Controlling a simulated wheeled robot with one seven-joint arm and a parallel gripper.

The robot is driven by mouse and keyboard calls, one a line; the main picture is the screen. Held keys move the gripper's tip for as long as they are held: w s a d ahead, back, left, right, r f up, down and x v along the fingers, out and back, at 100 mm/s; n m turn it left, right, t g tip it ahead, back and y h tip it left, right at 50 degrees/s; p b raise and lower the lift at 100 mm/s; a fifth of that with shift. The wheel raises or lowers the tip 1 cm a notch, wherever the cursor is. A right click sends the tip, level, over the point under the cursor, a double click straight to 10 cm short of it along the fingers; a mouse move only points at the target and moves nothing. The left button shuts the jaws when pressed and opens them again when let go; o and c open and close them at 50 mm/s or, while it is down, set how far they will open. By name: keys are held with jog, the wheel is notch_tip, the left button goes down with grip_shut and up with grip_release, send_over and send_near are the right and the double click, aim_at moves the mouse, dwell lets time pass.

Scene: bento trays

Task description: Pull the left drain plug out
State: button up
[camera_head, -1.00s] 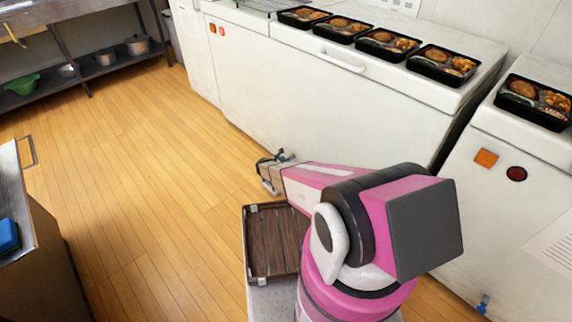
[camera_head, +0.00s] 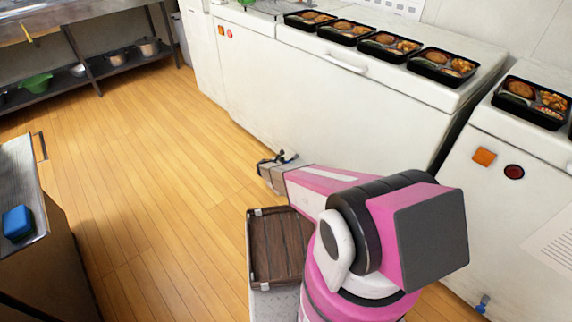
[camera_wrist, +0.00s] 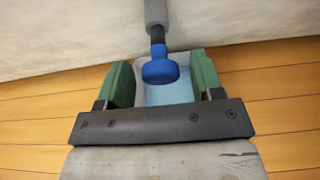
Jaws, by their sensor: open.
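A blue drain plug (camera_wrist: 160,68) sits on the end of a grey pipe (camera_wrist: 156,14) that comes out of the white front, in the wrist view. My gripper (camera_wrist: 161,62) is open, with one green finger on each side of the plug. Gaps show between the fingers and the plug, so it does not look gripped. In the head view my gripper (camera_head: 274,164) is low by the long white unit's front (camera_head: 310,110), and this plug cannot be made out there. Another blue plug (camera_head: 483,303) is low on the right unit.
A pale container with a light-blue inside (camera_wrist: 168,94) lies below the plug. Several bento trays (camera_head: 440,64) stand on the white units. A brown wooden tray (camera_head: 252,250) is beside my arm's base. The wooden floor (camera_head: 140,150) to the left is clear.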

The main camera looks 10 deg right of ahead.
jog(key=v, duration=1)
